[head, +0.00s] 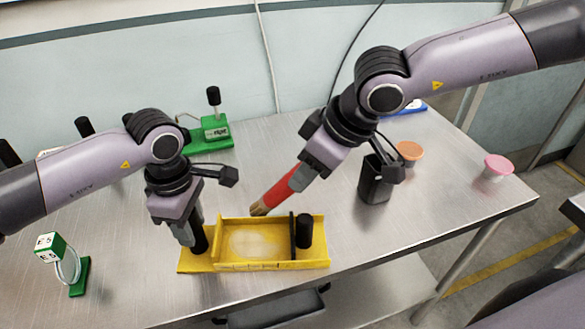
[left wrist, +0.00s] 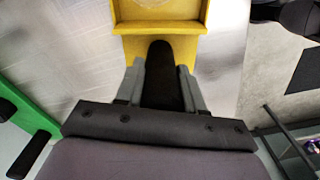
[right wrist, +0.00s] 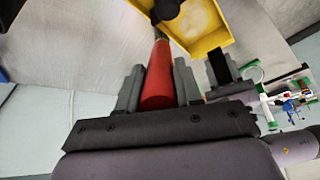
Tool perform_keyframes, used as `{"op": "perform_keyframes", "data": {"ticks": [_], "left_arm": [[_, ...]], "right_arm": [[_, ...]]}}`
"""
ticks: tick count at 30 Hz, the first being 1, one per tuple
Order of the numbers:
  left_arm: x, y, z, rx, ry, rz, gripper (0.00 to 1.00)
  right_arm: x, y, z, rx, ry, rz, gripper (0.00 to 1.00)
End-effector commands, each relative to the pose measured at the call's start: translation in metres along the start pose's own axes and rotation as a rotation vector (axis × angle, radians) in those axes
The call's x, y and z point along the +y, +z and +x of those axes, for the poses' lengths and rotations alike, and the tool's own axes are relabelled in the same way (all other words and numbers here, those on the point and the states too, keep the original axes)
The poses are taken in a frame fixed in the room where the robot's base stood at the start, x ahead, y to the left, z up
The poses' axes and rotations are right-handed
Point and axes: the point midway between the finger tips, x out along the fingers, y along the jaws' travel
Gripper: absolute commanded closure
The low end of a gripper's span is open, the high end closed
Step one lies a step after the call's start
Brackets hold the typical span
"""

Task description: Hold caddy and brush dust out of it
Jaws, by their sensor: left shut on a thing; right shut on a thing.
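The yellow caddy (head: 272,265) sits near the front edge of the metal table, with pale dust (head: 250,242) on its floor. It has a black post handle at its left end and another black post (head: 304,232) at its right. My left gripper (head: 192,236) is shut on the left black handle, which also shows between the fingers in the left wrist view (left wrist: 159,75). My right gripper (head: 299,180) is shut on the red brush (head: 280,189). The brush is tilted, its bristles (head: 259,209) at the caddy's back wall; I cannot tell whether they touch it. The red handle also shows in the right wrist view (right wrist: 158,78).
A black holder (head: 375,182) stands right of the brush. An orange cup (head: 409,152) and a pink cup (head: 497,167) are further right. A green fixture (head: 212,135) is behind, and a green stand with a white cube (head: 50,246) is at left.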

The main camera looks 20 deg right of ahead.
Motion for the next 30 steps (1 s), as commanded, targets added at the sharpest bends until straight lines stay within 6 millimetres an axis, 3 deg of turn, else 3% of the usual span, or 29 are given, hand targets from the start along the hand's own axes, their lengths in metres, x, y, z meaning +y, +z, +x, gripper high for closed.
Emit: {"op": "perform_keyframes", "data": {"ticks": [18,20,23,30], "left_arm": [[0.000,0.000,0.000,0.000,0.000,0.000,1.00],[0.000,0.000,0.000,0.000,0.000,0.000,1.00],[0.000,0.000,0.000,0.001,0.000,0.000,1.00],[0.000,0.000,0.000,0.001,0.000,0.000,1.00]], "right_arm": [[0.031,0.042,-0.022,0.002,0.000,0.003,1.00],[0.030,0.039,-0.026,0.001,0.002,0.000,1.00],[0.029,0.028,-0.049,0.007,0.001,-0.003,1.00],[0.028,0.019,-0.066,0.002,0.001,-0.003,1.00]]}}
